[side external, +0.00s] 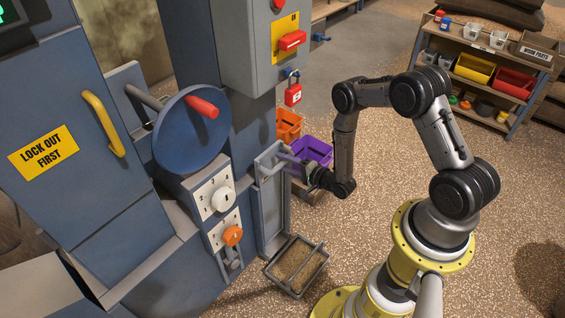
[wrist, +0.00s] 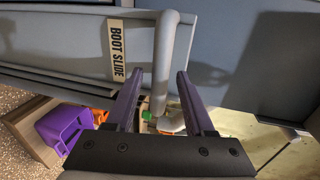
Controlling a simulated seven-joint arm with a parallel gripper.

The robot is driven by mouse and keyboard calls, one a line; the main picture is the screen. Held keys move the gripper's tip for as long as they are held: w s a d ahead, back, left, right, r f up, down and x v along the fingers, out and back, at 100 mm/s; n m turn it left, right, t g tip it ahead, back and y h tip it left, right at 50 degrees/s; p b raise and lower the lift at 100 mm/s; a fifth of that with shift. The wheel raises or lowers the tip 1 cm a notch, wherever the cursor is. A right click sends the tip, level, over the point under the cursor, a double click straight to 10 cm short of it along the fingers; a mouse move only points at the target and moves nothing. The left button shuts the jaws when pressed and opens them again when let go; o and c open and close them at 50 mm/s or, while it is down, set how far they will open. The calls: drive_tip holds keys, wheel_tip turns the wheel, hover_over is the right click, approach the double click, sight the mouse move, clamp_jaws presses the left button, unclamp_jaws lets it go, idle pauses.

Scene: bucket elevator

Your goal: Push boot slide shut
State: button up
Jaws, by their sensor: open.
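The boot slide (wrist: 85,45) is a grey panel with a "BOOT SLIDE" label (wrist: 117,52) in the wrist view. Its pale grey bar handle (wrist: 163,60) stands out from the panel. In the side view the slide (side external: 271,215) is in the grey frame at the lower right of the blue machine, with the handle (side external: 268,166) near its top. My gripper (side external: 286,158) is at the handle, and its fingers are apart. In the wrist view my gripper (wrist: 160,73) has one finger on each side of the handle bar. I cannot tell whether either finger touches it.
A tray of grain (side external: 297,265) is on the floor below the slide. Purple (side external: 314,151) and orange (side external: 289,124) bins stand behind my gripper. A blue handwheel (side external: 190,130), a white knob (side external: 222,200) and an orange knob (side external: 233,235) are left of the slide.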

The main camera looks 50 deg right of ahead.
drive_tip(key=shift+w+f, duration=0.15)
drive_tip(key=shift+w, duration=0.45)
clamp_jaws()
idle(1.1)
